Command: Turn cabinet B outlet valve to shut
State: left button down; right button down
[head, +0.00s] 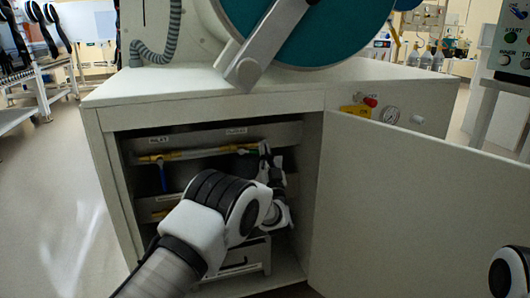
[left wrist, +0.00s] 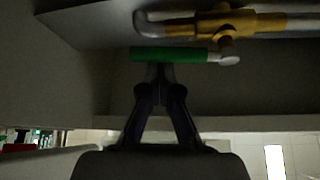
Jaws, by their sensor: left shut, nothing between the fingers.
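The open cabinet (head: 90,125) holds a horizontal pipe with brass fittings (head: 205,153) under two small labels, the left reading like INLET. A blue valve handle (head: 163,178) hangs down at the left end. In the left wrist view, a brass valve body (left wrist: 210,25) carries a green handle (left wrist: 175,56) lying roughly parallel to the pipe. My right gripper is out of view.
The cabinet door (head: 420,190) stands open on the right. A drawer-like box (head: 240,258) sits low inside. The cabinet's side walls and shelf edges are close around my left arm.

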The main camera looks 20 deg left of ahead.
pick_arm(q)
jog(key=shift+f+m, duration=0.1)
jog(key=shift+m, duration=0.4)
jog(key=s+a+f+m+g+h+p, duration=0.1)
jog(key=a+f+m+h+p, duration=0.1)
jog(key=m+p, duration=0.5)
jog(key=s+a+f+m+g+h+p, duration=0.1)
jog(key=s+a+f+m+h+p, duration=0.1)
jog(key=f+m+h+p, duration=0.2)
jog(key=m+h+p, duration=0.3)
jog(key=m, duration=0.4)
jog(key=shift+a+g+h, duration=0.3)
jog(key=shift+g, duration=0.1)
jog(key=shift+d, duration=0.1)
